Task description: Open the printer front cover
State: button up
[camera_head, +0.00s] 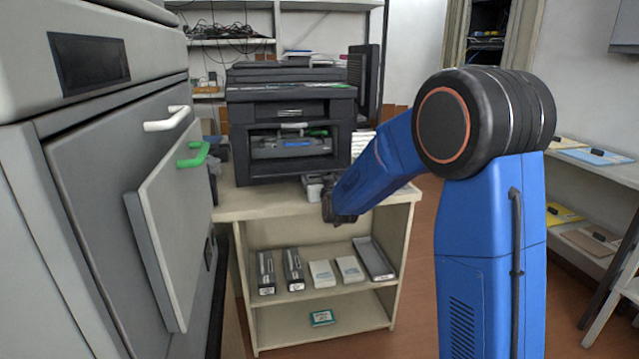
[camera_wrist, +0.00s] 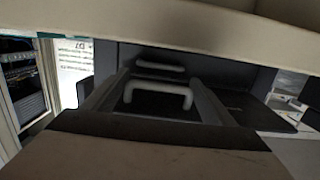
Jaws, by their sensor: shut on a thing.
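The black printer (camera_head: 238,115) stands on top of a beige cabinet. Its front shows a recessed bay with a grey-blue cartridge (camera_head: 285,146) and a green part inside. My gripper (camera_head: 326,208) is low in front of the printer's right side, by the cabinet's front edge. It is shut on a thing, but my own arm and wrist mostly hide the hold. A small light-grey piece (camera_head: 314,186) shows right beside it; I cannot tell whether it is the held thing or part of the cover. The wrist view shows a pale U-shaped handle (camera_wrist: 158,88) between dark rails.
A large grey machine (camera_head: 100,130) fills the left, with a panel (camera_head: 170,225) with a green handle standing out from it. Cartridges and boxes (camera_head: 322,272) lie on the cabinet's shelf below. Shelves (camera_head: 590,185) stand at the right. Floor shows between cabinet and shelves.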

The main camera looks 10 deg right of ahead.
jog(key=shift+d+r+g, duration=0.15)
jog(key=shift+r+g, duration=0.25)
jog(key=shift+r, duration=0.05)
jog(key=o, duration=1.2)
jog(key=shift+d, duration=0.1)
jog(key=shift+s, duration=0.15)
jog(key=shift+s+r, duration=0.15)
jog(key=shift+s, duration=0.4)
jog(key=s+r, duration=0.1)
jog(key=s, duration=0.9)
jog(key=s+r, duration=0.1)
jog(key=s, duration=0.5)
jog(key=shift+r, duration=0.35)
